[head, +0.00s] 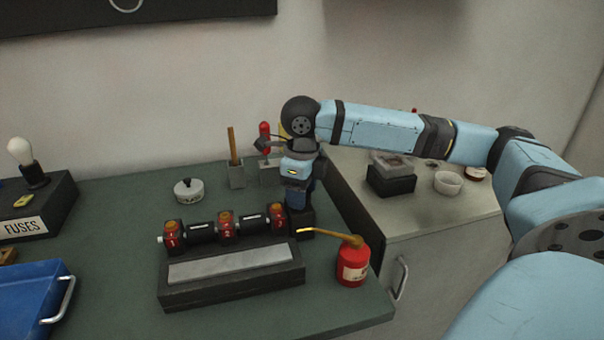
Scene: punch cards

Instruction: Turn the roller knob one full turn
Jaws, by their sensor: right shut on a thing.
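The roller (202,232) is a black cylinder lying across red brackets with orange caps, behind a dark block with a pale grey top (235,264). A small pale end shows at its left. My right gripper (300,222) points down at the roller's right end. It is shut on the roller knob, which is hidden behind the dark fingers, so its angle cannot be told. My left gripper is not in view.
A red oil can (352,264) with a long yellow spout stands close to the right gripper, its spout tip near the fingers. A white lidded pot (188,190) and tool holders stand behind. A blue tray (35,292) is at left. The front green bench is clear.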

